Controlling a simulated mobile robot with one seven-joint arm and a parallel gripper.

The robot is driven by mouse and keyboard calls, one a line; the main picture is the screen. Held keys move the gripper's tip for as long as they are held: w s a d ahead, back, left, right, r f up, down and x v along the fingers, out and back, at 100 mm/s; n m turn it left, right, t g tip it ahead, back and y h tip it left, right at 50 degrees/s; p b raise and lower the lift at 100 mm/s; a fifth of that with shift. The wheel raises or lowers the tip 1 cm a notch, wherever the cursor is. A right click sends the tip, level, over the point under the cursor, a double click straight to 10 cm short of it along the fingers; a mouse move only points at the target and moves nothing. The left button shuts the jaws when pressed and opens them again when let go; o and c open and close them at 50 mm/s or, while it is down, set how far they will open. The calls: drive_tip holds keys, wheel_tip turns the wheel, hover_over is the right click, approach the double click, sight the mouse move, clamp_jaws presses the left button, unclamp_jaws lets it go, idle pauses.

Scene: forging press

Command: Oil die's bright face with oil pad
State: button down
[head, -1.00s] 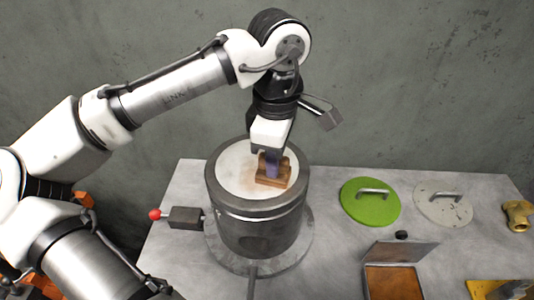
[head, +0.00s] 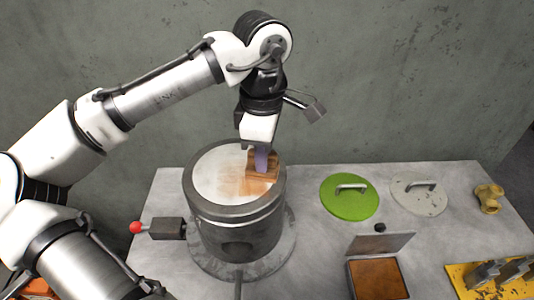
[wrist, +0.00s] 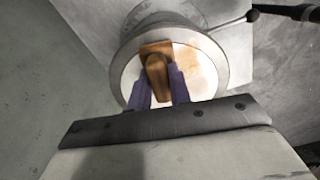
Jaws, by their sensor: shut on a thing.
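The die (head: 236,222) is a grey metal cylinder on a round base. Its bright round face (head: 215,175) points up, with a brownish oil smear (head: 252,187) on its right part. My gripper (head: 262,160) is shut on the handle of the brown oil pad (head: 264,172), which is at the right edge of the face and appears to rest on it. In the wrist view the purple fingers (wrist: 160,85) hold the pad's handle (wrist: 157,72) from both sides. The wrist view also shows the smear (wrist: 195,62) beside the pad. The face's left part looks clean.
A red-knobbed lever (head: 137,228) sticks out left of the die. To the right lie a green lid (head: 345,206), a grey lid (head: 420,204), an open box with a brown pad inside (head: 378,280), a brass fitting (head: 488,198) and a yellow tray (head: 462,283). A wall stands behind.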

drive_tip(key=shift+a+f, duration=0.2)
drive_tip(key=shift+a, duration=3.45)
drive_tip(key=shift+a+r, duration=0.2)
drive_tip(key=shift+a, duration=2.25)
drive_tip(key=shift+w+d+f, duration=0.1)
drive_tip(key=shift+w, duration=0.95)
drive_tip(key=shift+d+f, duration=0.1)
drive_tip(key=shift+d, duration=1.6)
drive_tip(key=shift+d+r, duration=0.2)
drive_tip(key=shift+d, duration=4.45)
drive_tip(key=shift+w+f, duration=0.15)
drive_tip(key=shift+w, duration=0.85)
drive_tip(key=shift+a, duration=6.45)
